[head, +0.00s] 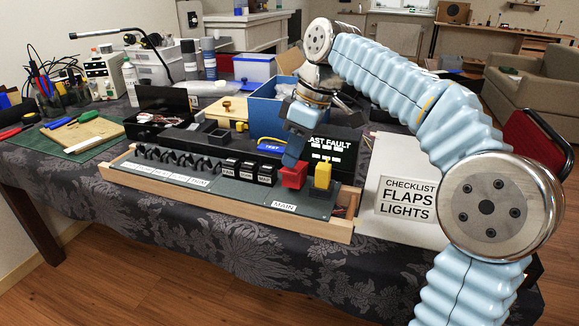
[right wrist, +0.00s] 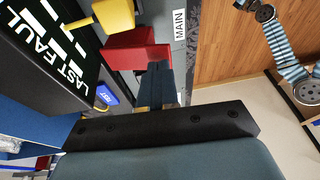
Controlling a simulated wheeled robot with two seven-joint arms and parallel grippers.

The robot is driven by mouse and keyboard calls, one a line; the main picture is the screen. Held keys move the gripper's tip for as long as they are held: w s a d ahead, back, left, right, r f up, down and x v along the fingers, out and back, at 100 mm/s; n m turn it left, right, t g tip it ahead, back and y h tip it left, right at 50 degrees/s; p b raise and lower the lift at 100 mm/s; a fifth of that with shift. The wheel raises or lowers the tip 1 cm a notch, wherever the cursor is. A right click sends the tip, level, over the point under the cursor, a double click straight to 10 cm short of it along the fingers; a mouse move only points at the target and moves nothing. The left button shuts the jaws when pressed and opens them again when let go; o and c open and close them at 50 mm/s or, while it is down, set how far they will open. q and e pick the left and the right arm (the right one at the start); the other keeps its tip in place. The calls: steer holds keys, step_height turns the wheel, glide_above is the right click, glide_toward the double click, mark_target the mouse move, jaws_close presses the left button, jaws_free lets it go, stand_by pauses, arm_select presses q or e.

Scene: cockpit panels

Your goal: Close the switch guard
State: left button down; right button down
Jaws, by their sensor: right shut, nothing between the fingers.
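A red switch guard (head: 293,175) and a yellow switch guard (head: 322,176) stand side by side at the right end of the long cockpit panel (head: 318,208), above the MAIN label. Both look raised. My right gripper (head: 291,163) is shut and empty, pointing down at the top of the red guard. In the right wrist view its fingers (right wrist: 158,72) overlap the edge of the red guard (right wrist: 135,50), with the yellow guard (right wrist: 114,15) beyond. I cannot tell whether they touch. The switch under the red guard is hidden. My left gripper is not in view.
Left of the guards are black rocker switches (head: 247,171) and a row of black levers (head: 180,160). Behind are a blue TEST button (head: 271,145), the LAST FAULT display (head: 333,150) and a blue bin (head: 262,108). A checklist sheet (head: 405,198) lies to the right.

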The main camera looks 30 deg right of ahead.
mark_target(294, 175)
steer(key=shift+s, duration=0.2)
steer(key=shift+f, duration=0.1)
steer(key=f+b, duration=0.1)
steer(key=s+a+f+t+h+b, duration=0.1)
steer(key=b, duration=0.1)
steer(key=shift+a+h+b, duration=0.2)
steer(key=shift+h+b, duration=0.1)
steer(key=shift+s+a+f+t+b, duration=0.1)
steer(key=shift+s+a+t+b, duration=0.1)
steer(key=shift+t+b, duration=0.2)
steer(key=shift+d+r+h+p, duration=0.1)
steer(key=shift+r+h+p, duration=0.15)
steer(key=shift+h+p, duration=0.1)
steer(key=shift+r, duration=0.1)
